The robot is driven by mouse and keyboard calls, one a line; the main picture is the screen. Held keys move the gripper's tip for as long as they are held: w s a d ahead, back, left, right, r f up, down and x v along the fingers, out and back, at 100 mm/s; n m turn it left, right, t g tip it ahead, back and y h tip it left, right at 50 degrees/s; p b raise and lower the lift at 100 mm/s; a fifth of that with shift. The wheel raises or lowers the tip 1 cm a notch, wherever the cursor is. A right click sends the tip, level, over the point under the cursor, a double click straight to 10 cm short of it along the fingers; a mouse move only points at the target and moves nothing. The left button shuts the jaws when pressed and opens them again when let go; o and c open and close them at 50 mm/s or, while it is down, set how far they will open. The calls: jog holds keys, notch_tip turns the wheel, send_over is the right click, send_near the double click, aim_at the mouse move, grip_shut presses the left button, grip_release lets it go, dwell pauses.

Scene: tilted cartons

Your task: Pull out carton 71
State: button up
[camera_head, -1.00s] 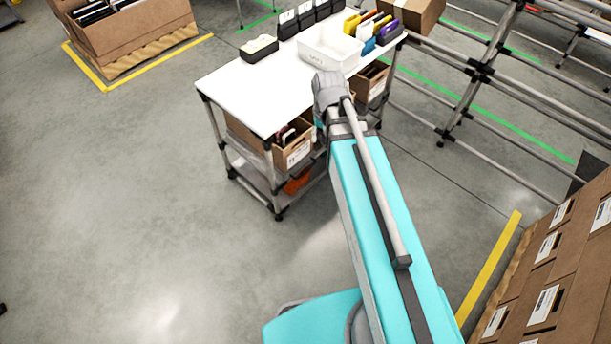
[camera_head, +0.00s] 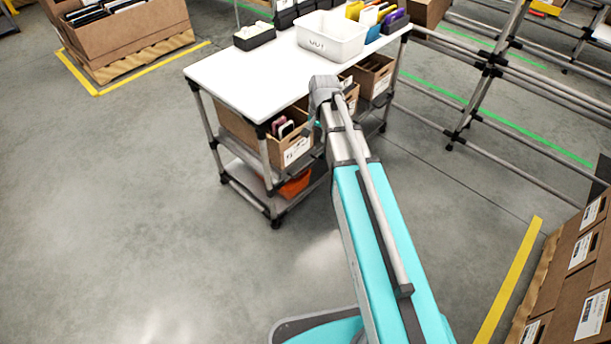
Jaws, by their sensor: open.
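Open-topped brown cartons stand on the tilted shelf under a white-topped cart. The front carton (camera_head: 297,150) has a white label facing me and holds a few dark and pink items. Another carton (camera_head: 374,79) with a white label stands farther back to the right. A third one between them is mostly hidden behind my arm. The label numbers are too small to read surely, so I cannot tell which is carton 71. My arm reaches up to the cart, its bent joint in front of the cartons. My gripper is not visible.
The white tabletop (camera_head: 225,75) carries a white bin (camera_head: 332,38), black boxes and coloured folders. An orange bin (camera_head: 294,186) sits on the lower shelf. Stacked labelled cartons (camera_head: 572,285) stand at lower right behind a yellow floor line. Pipe racks stand at right.

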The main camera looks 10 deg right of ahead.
aim_at(306, 168)
jog(key=w+f+m+b, duration=0.2)
jog(key=w+f+b, duration=0.3)
jog(key=f+b, duration=0.2)
jog(key=w+d+f+m+b, duration=0.1)
jog(key=w+f+m+b, duration=0.1)
jog(key=w+f+b, duration=0.2)
jog(key=shift+w+f+t+b, duration=0.35)
jog(key=shift+f+b, duration=1.4)
jog(key=shift+f, duration=0.6)
jog(key=shift+f+y, duration=0.15)
jog(key=shift+y, duration=0.15)
jog(key=b+x, duration=1.3)
jog(key=shift+f, duration=0.25)
grip_shut()
